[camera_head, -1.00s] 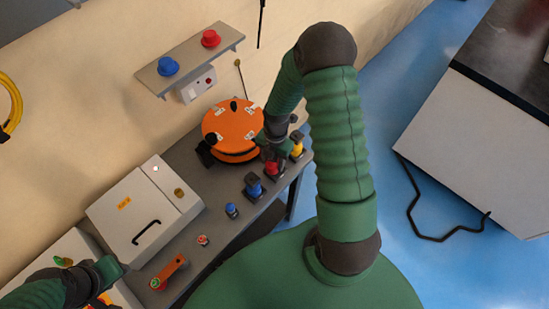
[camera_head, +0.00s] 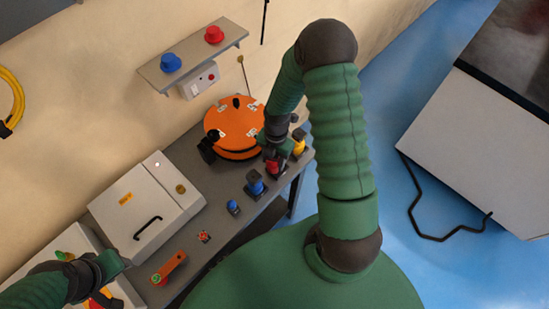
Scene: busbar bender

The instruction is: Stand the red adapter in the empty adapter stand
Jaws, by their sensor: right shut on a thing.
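The red adapter (camera_head: 274,167) is at the bench's right end, between the blue adapter in its stand (camera_head: 255,184) and the yellow adapter in its stand (camera_head: 299,146). My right gripper (camera_head: 274,157) is directly above the red adapter and shut on it. The adapter looks upright. Its lower end is small and partly covered, so I cannot tell whether it is seated in a stand. My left gripper (camera_head: 112,264) is at the lower left over the bench, apart from the adapters; its fingers are not clear.
An orange round machine (camera_head: 234,126) stands behind my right gripper. A white box with a black handle (camera_head: 135,205), an orange-handled tool (camera_head: 168,270) and a small blue knob (camera_head: 233,207) are on the bench. A wall shelf (camera_head: 190,57) holds red and blue knobs.

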